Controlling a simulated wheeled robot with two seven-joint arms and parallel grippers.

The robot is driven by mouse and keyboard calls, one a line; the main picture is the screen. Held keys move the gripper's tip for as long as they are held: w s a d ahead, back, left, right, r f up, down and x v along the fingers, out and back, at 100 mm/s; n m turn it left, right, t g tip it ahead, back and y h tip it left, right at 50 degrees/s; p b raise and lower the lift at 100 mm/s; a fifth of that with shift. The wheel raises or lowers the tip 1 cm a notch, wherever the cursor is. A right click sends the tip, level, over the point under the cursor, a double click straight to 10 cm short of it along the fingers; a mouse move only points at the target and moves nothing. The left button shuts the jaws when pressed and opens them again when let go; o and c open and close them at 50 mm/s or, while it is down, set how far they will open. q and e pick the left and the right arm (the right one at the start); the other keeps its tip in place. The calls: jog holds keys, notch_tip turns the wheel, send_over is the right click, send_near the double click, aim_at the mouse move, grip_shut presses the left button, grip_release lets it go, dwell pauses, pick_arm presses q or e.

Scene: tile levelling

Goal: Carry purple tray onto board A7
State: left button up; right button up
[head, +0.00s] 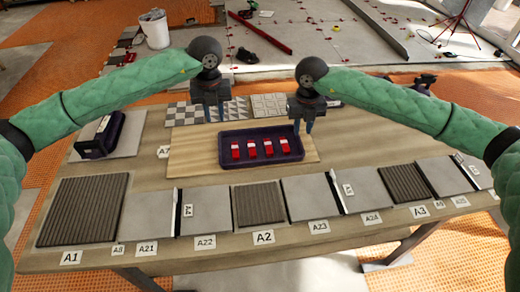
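The dark purple tray (261,159) lies on a light wooden board (190,158) in the middle of the table. It holds several red pieces with white parts (252,150) in a row. A label (164,152) at the board's left edge is partly readable and seems to start with A7. My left gripper (214,117) is above and behind the tray's back left corner, fingers apart and empty. My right gripper (303,128) is at the tray's back right corner, fingers pointing down with a gap between them. Whether it touches the rim I cannot tell.
Grey and ribbed tiles with labels line the front edge, including A1 (83,210) and A2 (258,204). Patterned tile panels (188,112) lie behind the board. A dark purple device (101,136) stands at the back left. A white bucket (155,31) is on the floor beyond.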

notch_tip(320, 180, up, 6)
jog(key=shift+f, duration=0.15)
dwell(0.6)
